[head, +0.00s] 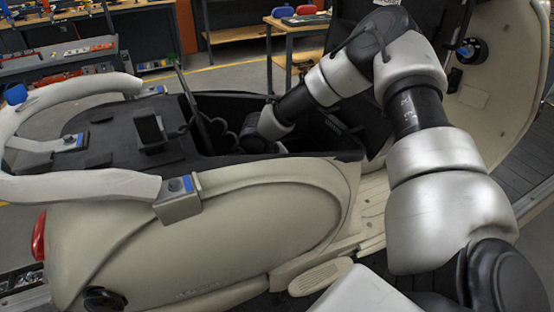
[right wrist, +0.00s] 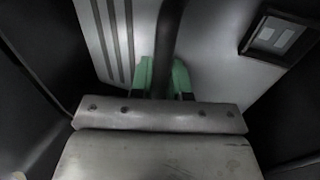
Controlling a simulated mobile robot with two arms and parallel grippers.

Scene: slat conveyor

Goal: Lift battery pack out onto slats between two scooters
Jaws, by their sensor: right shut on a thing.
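A cream scooter (head: 250,215) fills the middle of the head view, with its under-seat bay (head: 215,103) open. My right arm reaches into this bay from the right; the fingertips are hidden in the head view. In the right wrist view my right gripper (right wrist: 163,78) has green fingertips shut on a dark handle (right wrist: 170,35). The handle is on the grey, ribbed battery pack (right wrist: 212,55), which has a dark framed label. The pack appears to be inside the dark bay. My left gripper is not in view. A second scooter cannot be made out.
Dark conveyor slats (head: 535,205) show at the right edge. The pale grab rail (head: 80,187) curves around the scooter's rear at left. The bay's dark walls are close around the pack. Workbenches (head: 235,30) stand well behind.

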